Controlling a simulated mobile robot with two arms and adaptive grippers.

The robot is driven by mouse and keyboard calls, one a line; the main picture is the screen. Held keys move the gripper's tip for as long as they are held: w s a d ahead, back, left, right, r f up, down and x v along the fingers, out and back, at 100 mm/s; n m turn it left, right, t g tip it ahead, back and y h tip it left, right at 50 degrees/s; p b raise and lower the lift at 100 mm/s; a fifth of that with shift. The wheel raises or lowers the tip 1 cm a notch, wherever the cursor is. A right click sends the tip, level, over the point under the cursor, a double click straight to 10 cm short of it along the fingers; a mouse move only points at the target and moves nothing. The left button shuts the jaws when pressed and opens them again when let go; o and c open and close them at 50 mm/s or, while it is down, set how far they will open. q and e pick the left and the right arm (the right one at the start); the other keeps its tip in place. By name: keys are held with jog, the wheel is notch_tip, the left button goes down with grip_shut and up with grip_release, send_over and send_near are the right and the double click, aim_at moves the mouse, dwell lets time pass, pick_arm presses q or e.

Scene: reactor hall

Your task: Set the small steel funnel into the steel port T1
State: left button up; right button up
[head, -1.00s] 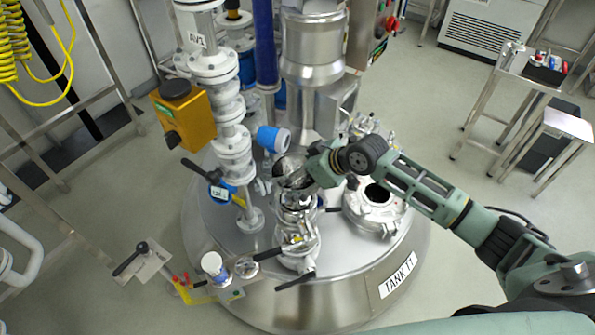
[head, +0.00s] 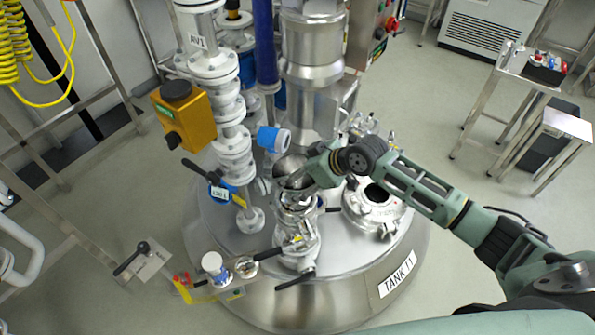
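The small steel funnel (head: 288,172) is over the steel port T1 (head: 297,203) on the tank lid, its wide mouth facing up. My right gripper (head: 309,172) is at the funnel's right rim, its fingers partly hidden by the funnel and its own wrist. It looks closed on the rim, though the finger contact is small in this view. The funnel's stem is hidden, so I cannot tell whether it sits inside the port or just above it. My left gripper is not in view.
An open round manway (head: 375,195) lies right of the port. A white valve column (head: 232,140) and yellow actuator (head: 182,115) stand left, with a blue-capped fitting (head: 273,139) close behind the funnel. A steel trolley (head: 530,75) stands far right.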

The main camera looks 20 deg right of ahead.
jog(key=shift+f+b, duration=0.35)
jog(key=shift+f, duration=0.15)
dwell(0.7)
jog(key=o, duration=1.5)
jog(key=shift+o, duration=0.2)
jog(key=v, duration=1.2)
